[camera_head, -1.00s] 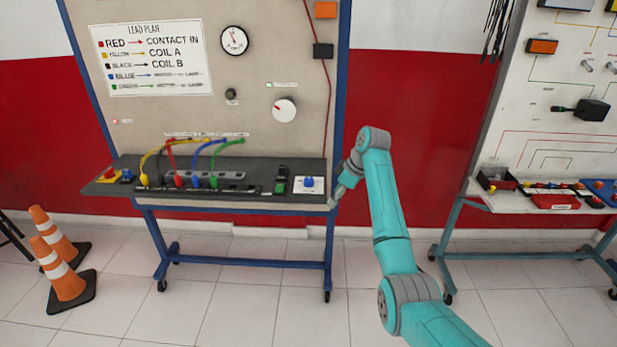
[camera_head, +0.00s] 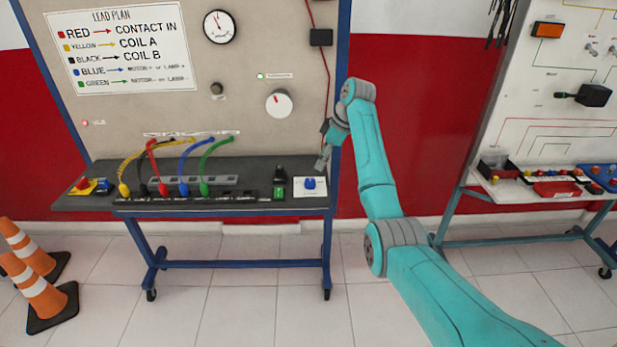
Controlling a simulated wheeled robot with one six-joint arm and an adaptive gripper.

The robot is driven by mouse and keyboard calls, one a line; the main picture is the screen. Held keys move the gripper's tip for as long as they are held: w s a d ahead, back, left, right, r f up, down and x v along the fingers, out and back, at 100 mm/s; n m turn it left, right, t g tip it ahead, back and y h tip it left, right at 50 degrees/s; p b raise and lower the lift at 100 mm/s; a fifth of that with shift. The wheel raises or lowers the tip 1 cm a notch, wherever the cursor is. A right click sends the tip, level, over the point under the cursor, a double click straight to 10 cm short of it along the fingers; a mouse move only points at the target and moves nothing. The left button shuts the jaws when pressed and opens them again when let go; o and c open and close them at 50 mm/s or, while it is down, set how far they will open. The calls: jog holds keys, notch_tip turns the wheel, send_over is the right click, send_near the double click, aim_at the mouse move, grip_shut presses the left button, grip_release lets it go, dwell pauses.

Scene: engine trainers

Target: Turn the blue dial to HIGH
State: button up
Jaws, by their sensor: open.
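The blue dial (camera_head: 310,183) sits on a white plate (camera_head: 321,188) at the right end of the trainer's dark shelf. The marks on the plate are too small to read. My gripper (camera_head: 321,166) hangs just above and to the right of the dial, pointing down and left. It looks apart from the dial, and nothing shows between its fingers. Its fingers are small in this view.
The shelf (camera_head: 85,200) also holds several coloured leads, a green switch (camera_head: 279,193) and a yellow-based red button (camera_head: 82,184). The upright panel (camera_head: 130,115) rises behind. Orange cones (camera_head: 42,300) stand at the left. A second trainer (camera_head: 560,135) stands at the right.

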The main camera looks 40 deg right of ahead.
aim_at(310, 181)
jog(key=x, duration=0.9)
jog(key=shift+f, duration=0.2)
jog(key=c, duration=1.1)
